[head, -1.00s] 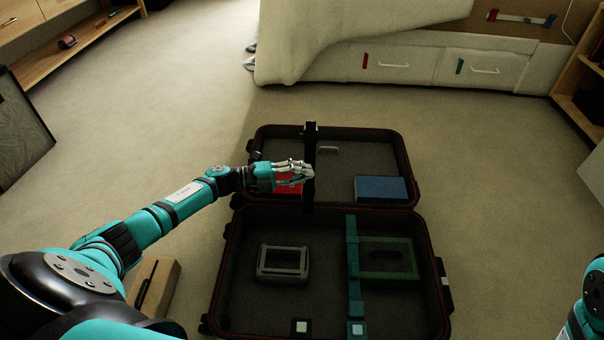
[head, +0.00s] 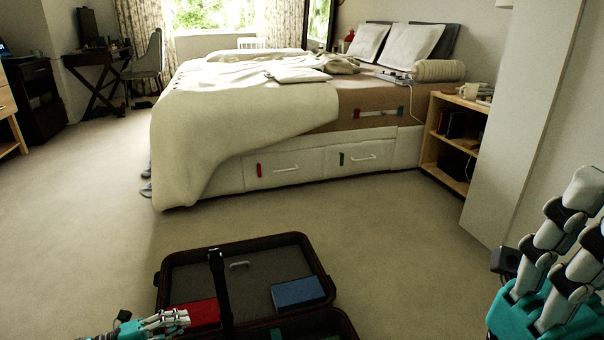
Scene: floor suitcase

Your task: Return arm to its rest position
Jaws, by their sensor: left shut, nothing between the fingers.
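My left gripper (head: 168,321), a teal and white hand, is at the bottom left in the head view, over the near left part of the open suitcase's lid half (head: 318,262). It is shut and empty. A red item (head: 205,313) lies in the suitcase just right of its fingers; I cannot tell if they touch. My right gripper (head: 572,245) is large at the right edge, raised with its fingers pointing up; its grip state is unclear. The near half of the suitcase is mostly cut off by the bottom edge.
A blue box (head: 298,293) lies in the suitcase beside a dark strap (head: 218,285). A bed (head: 245,125) with drawers stands behind. A wooden shelf (head: 450,130) and a white panel (head: 520,120) stand at the right. The carpet (head: 80,230) at the left is clear.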

